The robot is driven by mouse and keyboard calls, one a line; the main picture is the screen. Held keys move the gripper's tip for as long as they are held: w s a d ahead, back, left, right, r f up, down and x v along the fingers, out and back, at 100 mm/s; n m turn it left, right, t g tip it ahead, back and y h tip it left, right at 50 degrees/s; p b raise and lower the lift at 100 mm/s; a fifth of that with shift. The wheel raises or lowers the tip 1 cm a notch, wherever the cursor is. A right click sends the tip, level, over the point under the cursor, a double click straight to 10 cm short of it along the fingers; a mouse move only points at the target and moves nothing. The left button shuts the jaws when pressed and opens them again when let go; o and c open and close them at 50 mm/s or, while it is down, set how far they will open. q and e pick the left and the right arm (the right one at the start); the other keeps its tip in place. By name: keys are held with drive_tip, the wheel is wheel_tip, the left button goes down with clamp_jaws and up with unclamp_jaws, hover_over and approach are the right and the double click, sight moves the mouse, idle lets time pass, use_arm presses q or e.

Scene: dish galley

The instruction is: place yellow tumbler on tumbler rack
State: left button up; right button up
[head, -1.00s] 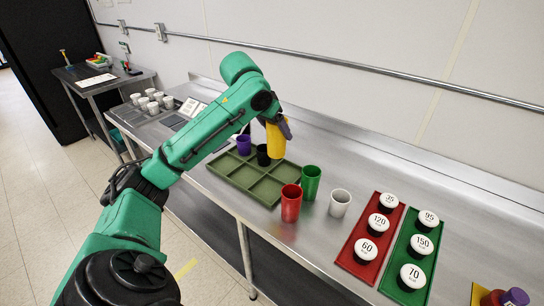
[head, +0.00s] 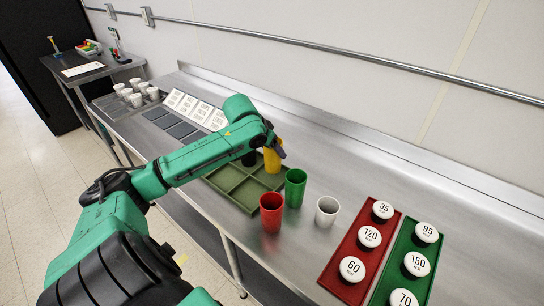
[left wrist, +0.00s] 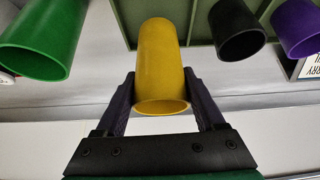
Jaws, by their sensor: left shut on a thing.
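The yellow tumbler (head: 272,161) is upright between the fingers of my left gripper (head: 279,150), which is shut on it. The left wrist view also shows the yellow tumbler (left wrist: 161,65) between both fingers. It is over the back right part of the olive green tumbler rack (head: 238,192); I cannot tell whether its base touches the rack floor. A black tumbler (head: 249,158) stands in the rack to its left, partly behind my arm. A purple tumbler (left wrist: 298,27) shows beyond the black one in the left wrist view; my arm hides it in the head view.
A green tumbler (head: 295,188), a red tumbler (head: 271,212) and a white tumbler (head: 327,211) stand right of the rack on the steel counter. Red (head: 344,287) and green (head: 420,228) trays with numbered round pieces lie farther right. The front rack compartments look empty.

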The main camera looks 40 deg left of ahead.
sight(272, 157)
use_arm(q)
drive_tip(key=f, duration=0.2)
drive_tip(key=shift+s+f, duration=0.3)
drive_tip(key=shift+f, duration=0.05)
drive_tip(key=shift+w+f, duration=0.1)
drive_tip(key=o, duration=1.4)
drive_tip(key=shift+c, duration=0.2)
use_arm(e)
drive_tip(key=shift+s+d+r, duration=0.1)
drive_tip(key=shift+s+d, duration=0.15)
drive_tip(key=shift+s, duration=0.35)
use_arm(q)
drive_tip(key=shift+s+r, duration=0.25)
drive_tip(key=shift+r, duration=0.15)
drive_tip(key=v, duration=1.1)
drive_tip(key=shift+b, duration=0.4)
use_arm(e)
drive_tip(key=shift+w+f, duration=0.1)
drive_tip(key=shift+f, duration=0.35)
drive_tip(key=shift+a, duration=0.1)
